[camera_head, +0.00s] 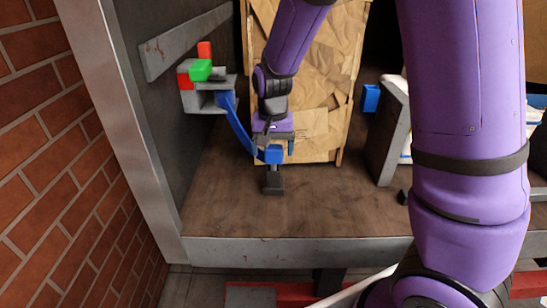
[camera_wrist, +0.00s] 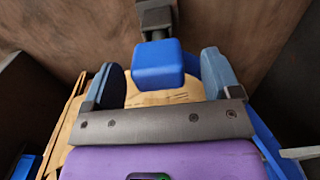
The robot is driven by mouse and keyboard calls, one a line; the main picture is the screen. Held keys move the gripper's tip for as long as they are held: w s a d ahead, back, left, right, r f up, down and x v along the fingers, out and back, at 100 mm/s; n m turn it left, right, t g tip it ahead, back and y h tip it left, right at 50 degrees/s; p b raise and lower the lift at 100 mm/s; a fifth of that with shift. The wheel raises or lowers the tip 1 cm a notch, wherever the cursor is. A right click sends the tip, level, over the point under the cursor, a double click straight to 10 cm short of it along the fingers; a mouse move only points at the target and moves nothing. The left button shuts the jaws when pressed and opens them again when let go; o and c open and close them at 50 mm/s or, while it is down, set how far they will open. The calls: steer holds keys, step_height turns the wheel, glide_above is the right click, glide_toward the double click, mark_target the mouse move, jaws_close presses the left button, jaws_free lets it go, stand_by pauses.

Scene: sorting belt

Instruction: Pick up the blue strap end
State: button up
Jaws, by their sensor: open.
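The blue strap end (camera_head: 272,154) is a blue block at the end of a blue strap (camera_head: 238,127) that hangs from a grey bracket on the left wall. My gripper (camera_head: 273,148) is open, with a finger on either side of the block. In the wrist view the block (camera_wrist: 158,62) lies between the two blue-grey fingertips (camera_wrist: 164,68), with a visible gap to each. The block's underside is hidden. A dark fitting (camera_head: 273,181) stands on the floor just in front of the block; it also shows beyond it in the wrist view (camera_wrist: 155,14).
A large brown wrapped crate (camera_head: 325,75) stands close behind my gripper. The grey bracket (camera_head: 205,102) on the left wall carries red and green parts. A second blue block (camera_head: 371,97) is at the right, near a grey panel (camera_head: 390,140). The brown floor (camera_head: 330,210) in front is clear.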

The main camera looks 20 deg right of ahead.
mark_target(273, 157)
steer(key=shift+w+d+f, duration=0.1)
steer(key=shift+f, duration=0.85)
steer(key=shift+w+d+f, duration=0.1)
steer(key=shift+f, duration=0.8)
steer(key=shift+c, duration=0.5)
steer(key=c, duration=1)
steer(key=shift+r, duration=0.1)
step_height(273, 157, up, 10)
steer(key=shift+f, duration=0.1)
steer(key=shift+r, duration=4.55)
